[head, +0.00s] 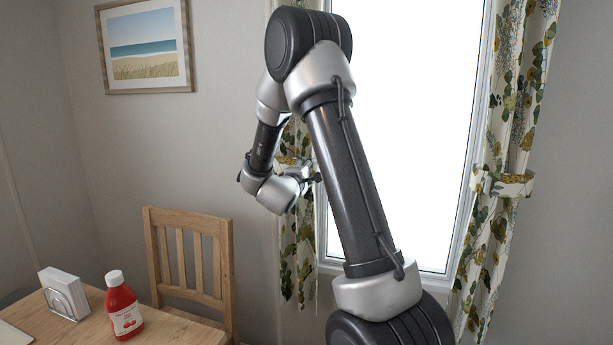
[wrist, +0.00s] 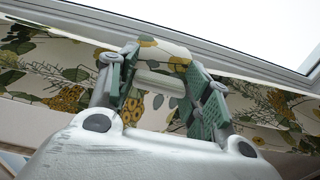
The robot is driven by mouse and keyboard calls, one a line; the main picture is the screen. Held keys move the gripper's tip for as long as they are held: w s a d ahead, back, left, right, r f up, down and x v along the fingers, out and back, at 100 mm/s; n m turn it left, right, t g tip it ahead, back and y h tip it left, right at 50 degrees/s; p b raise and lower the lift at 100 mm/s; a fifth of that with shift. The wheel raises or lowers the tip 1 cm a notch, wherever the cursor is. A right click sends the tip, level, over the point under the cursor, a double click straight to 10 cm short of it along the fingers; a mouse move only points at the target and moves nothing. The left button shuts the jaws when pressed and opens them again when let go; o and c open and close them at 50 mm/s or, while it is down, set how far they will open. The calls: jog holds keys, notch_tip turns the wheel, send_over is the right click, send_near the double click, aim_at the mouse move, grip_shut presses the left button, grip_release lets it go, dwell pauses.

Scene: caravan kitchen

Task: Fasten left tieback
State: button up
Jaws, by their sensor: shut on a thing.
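The left curtain (head: 297,262), patterned with leaves and flowers, hangs at the window's left side, partly hidden behind my arm. In the wrist view its cloth (wrist: 60,75) runs across below the window frame. My gripper (wrist: 165,85) is at the curtain, its green-padded fingers shut on a pale, leaf-patterned band, the left tieback (wrist: 165,50). The band spans between the two fingers, against the curtain. In the head view my gripper (head: 312,180) is small and partly hidden. I cannot tell whether the tieback's ends are joined, or see its wall hook.
The right curtain (head: 488,235) is gathered by a similar right tieback (head: 508,184). The bright window (head: 415,120) is between the curtains. A wooden chair (head: 190,265) stands lower left, beside a table (head: 165,330) with a red bottle (head: 123,306) and a napkin holder (head: 64,293). A picture (head: 145,47) hangs above.

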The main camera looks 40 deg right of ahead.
jog(key=shift+r, duration=0.15)
dwell(0.4)
jog(key=o, duration=1.4)
jog(key=shift+a, duration=0.15)
jog(key=v, duration=1.1)
jog(key=shift+s+a, duration=0.25)
jog(key=shift+s, duration=0.05)
